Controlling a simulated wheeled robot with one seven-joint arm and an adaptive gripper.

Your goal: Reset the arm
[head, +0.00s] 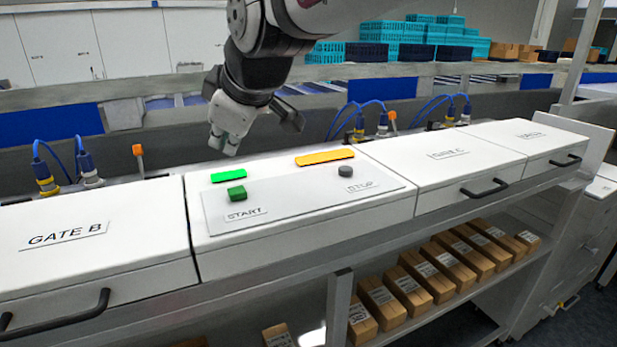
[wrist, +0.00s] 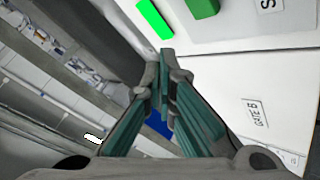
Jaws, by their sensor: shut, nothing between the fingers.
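My gripper (head: 226,143) hangs in the air above the back edge of the control panel (head: 300,211) in the head view. Its fingers point down and are closed together with nothing between them. In the wrist view the teal fingers (wrist: 163,88) meet at their tips. The panel carries a green START button (head: 236,193) and a dark round STOP button (head: 345,171). A bright green strip (head: 229,176) and an orange strip (head: 325,157) lie behind them. The gripper touches none of these.
A white GATE B lid (head: 90,240) is on the left, with more white lids (head: 447,153) to the right. Blue cables with connectors (head: 85,165) stand behind. Brown boxes (head: 408,290) fill a shelf below. Teal crates (head: 440,30) are stacked at the back.

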